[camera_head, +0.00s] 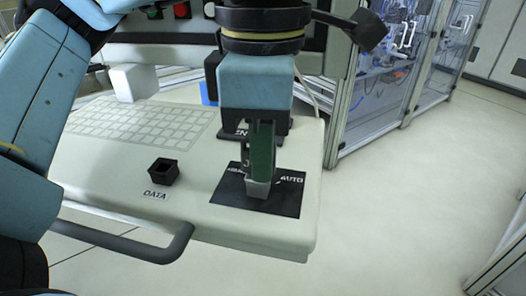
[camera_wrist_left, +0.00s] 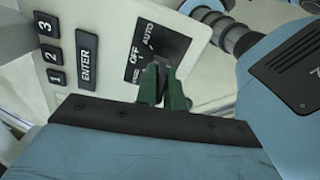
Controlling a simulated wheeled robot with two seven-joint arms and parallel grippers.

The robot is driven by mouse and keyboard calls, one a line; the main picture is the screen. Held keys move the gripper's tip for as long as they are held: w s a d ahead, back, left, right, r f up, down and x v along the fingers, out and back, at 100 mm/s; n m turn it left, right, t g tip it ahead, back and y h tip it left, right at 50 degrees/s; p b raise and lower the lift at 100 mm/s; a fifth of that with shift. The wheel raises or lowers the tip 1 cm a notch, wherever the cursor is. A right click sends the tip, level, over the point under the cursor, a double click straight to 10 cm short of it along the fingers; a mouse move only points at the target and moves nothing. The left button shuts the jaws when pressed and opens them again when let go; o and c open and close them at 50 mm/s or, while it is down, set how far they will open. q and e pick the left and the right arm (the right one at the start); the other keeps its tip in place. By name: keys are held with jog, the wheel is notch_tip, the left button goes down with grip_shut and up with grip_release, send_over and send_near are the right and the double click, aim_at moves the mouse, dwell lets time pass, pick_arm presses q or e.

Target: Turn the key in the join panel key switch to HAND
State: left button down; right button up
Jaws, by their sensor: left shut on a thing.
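The key switch's black plate (camera_head: 286,198) lies at the right front of the pale join panel (camera_head: 215,222). AUTO shows at its right, and the label at its left is partly covered. In the left wrist view the plate (camera_wrist_left: 176,45) carries AUTO, OFF and a partly hidden third label. My left gripper (camera_head: 259,183) points down at the plate's middle, its green fingers closed together over the switch. The fingertips (camera_wrist_left: 162,74) also show in the left wrist view. The key is hidden between the fingers, so its angle cannot be read. My right gripper is not in view.
A keypad (camera_head: 140,122) covers the panel's left, with a black DATA socket (camera_head: 164,171) in front of it. An ENTER key (camera_wrist_left: 87,59) sits beside the switch plate. A grey handle bar (camera_head: 150,250) runs along the front. Glazed cabinets (camera_head: 395,75) stand behind; the floor at right is clear.

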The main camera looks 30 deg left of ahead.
pick_arm(q)
jog(key=n+b, duration=0.1)
jog(key=n, duration=0.2)
jog(key=shift+f+b, duration=0.1)
jog(key=shift+b, duration=0.25)
jog(key=n+b, duration=0.1)
jog(key=n, duration=0.3)
jog(key=shift+w+a+b, duration=0.1)
jog(key=shift+b, duration=0.2)
jog(key=c, duration=1.9)
grip_release()
jog(key=shift+n, duration=0.3)
jog(key=o, duration=1)
jog(key=shift+c, duration=0.2)
jog(key=shift+r+p, duration=2.55)
jog(key=shift+r, duration=1.05)
